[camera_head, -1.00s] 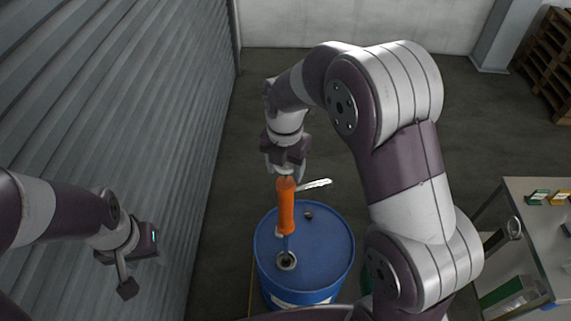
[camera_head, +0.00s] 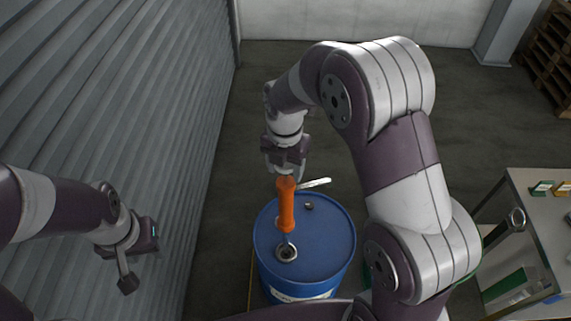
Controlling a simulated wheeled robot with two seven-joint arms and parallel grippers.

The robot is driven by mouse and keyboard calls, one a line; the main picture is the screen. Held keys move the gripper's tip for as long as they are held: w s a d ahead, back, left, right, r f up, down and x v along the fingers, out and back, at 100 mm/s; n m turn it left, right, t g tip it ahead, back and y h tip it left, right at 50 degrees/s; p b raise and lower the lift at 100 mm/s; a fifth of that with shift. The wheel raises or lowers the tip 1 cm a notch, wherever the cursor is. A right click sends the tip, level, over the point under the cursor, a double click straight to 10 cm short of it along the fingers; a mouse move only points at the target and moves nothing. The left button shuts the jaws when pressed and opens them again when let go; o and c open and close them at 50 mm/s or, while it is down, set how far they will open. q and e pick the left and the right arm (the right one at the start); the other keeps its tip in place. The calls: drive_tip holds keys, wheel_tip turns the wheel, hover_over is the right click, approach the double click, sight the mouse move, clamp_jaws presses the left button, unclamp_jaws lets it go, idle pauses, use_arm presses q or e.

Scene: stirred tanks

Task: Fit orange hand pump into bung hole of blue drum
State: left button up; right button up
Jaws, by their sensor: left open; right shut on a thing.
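The blue drum (camera_head: 325,245) stands upright below my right arm. Its bung hole (camera_head: 286,253) is a ringed opening at the near left of the lid. The orange hand pump (camera_head: 286,205) hangs over the lid, its lower tube reaching toward the bung hole. From this angle I cannot tell whether the tip is inside the hole or just above it. A pale handle (camera_head: 315,183) sticks out to the right of the pump's top. My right gripper (camera_head: 285,172) is shut on the top of the pump. My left gripper (camera_head: 128,284) is open and empty, away from the drum at the left.
A smaller fitting (camera_head: 309,206) sits on the far side of the lid. A corrugated wall (camera_head: 130,100) rises close on the left. A table (camera_head: 540,220) with small boxes stands at the right, and a wooden pallet stack (camera_head: 545,60) at the far right. The floor behind the drum is clear.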

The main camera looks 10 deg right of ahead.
sight(285, 183)
drive_tip(key=shift+f+b, duration=2.45)
drive_tip(key=shift+f, duration=1.5)
drive_tip(key=shift+f+b, duration=2.8)
drive_tip(key=shift+f, duration=2.05)
drive_tip(key=shift+f+b, duration=0.4)
drive_tip(key=shift+f, duration=0.15)
drive_tip(key=shift+p, duration=0.6)
